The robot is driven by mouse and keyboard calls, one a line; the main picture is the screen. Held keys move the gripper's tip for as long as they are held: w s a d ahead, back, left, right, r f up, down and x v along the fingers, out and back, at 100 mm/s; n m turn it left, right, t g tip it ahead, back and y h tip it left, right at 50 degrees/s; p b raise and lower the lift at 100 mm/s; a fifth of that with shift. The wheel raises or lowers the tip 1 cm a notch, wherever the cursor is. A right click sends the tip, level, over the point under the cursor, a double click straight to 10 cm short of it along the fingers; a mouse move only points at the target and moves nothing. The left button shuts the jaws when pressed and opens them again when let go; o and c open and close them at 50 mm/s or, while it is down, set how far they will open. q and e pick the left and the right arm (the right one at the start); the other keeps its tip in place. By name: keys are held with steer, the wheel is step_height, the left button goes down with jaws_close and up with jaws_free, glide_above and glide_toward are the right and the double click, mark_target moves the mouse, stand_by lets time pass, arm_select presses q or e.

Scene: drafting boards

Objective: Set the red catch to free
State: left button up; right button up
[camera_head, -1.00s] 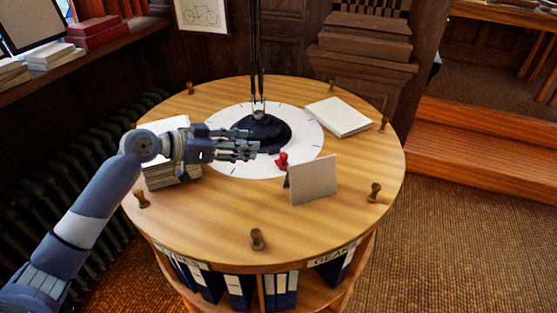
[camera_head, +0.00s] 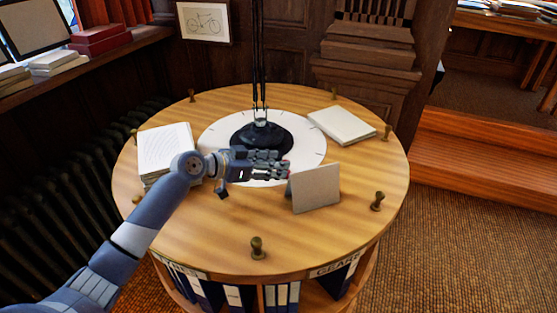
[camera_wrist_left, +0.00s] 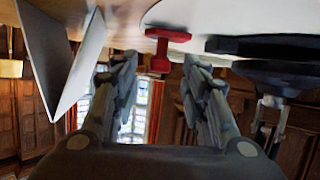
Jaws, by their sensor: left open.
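The red catch (camera_wrist_left: 168,35) shows in the left wrist view as a small spool-like knob against the pale disc (camera_wrist_left: 230,15). In the head view it is almost wholly hidden by my left gripper (camera_head: 286,165). My left gripper reaches over the white dial disc (camera_head: 215,135) on the round table, its fingertips close to the catch. In the left wrist view my left gripper (camera_wrist_left: 160,76) is open, with the catch seen between and beyond the two fingers. I cannot tell whether a finger touches it. My right gripper is not in view.
A folded card (camera_head: 315,190) stands just right of the fingertips. A black lamp base (camera_head: 262,138) sits behind them. Paper stacks lie left (camera_head: 165,145) and back right (camera_head: 342,124). Brass knobs (camera_head: 257,248) ring the table rim.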

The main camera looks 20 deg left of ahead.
arm_select(q)
steer(key=shift+x, duration=0.95)
